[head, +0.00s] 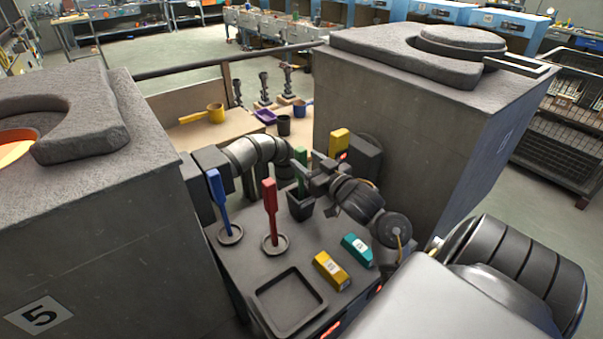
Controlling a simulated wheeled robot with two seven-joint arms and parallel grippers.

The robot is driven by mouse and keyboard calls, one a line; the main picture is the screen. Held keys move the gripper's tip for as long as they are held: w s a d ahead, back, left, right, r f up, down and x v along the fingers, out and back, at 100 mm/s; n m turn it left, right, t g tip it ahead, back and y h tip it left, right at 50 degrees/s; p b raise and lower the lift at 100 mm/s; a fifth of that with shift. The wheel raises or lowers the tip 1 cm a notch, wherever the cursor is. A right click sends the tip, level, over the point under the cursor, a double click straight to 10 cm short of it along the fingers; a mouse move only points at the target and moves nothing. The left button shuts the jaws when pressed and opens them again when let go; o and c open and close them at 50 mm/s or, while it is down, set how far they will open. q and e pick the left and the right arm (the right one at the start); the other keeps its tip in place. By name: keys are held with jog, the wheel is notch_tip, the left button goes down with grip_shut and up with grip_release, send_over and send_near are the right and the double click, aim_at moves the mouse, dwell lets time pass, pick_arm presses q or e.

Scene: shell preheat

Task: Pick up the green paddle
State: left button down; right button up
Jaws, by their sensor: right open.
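The green paddle (301,156) stands upright at the back of the dark table (245,268), its lower part hidden by my right gripper and a black square cup (300,207). My right gripper (309,177) is open, with its fingertips at the green paddle's middle. I cannot tell whether they touch it or stand around it. A red paddle (269,203) and a blue paddle (217,197) stand upright in round dark holders to the left.
Grey furnace blocks (100,230) (400,140) flank the table. A yellow block (331,269), a teal block (357,249) and an empty square tray (290,300) occupy the front. A yellow piece (339,142) is behind my gripper.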

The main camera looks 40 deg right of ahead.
aim_at(297, 154)
jog(key=w, duration=0.4)
jog(key=shift+w+d+f, duration=0.1)
jog(key=shift+w+f, duration=0.05)
jog(key=shift+w, duration=0.25)
pick_arm(q)
jog(key=shift+s+r, duration=0.3)
jog(key=shift+r, duration=0.05)
pick_arm(e)
jog(key=c, duration=1.1)
jog(key=shift+o, duration=0.2)
jog(key=shift+r, duration=0.2)
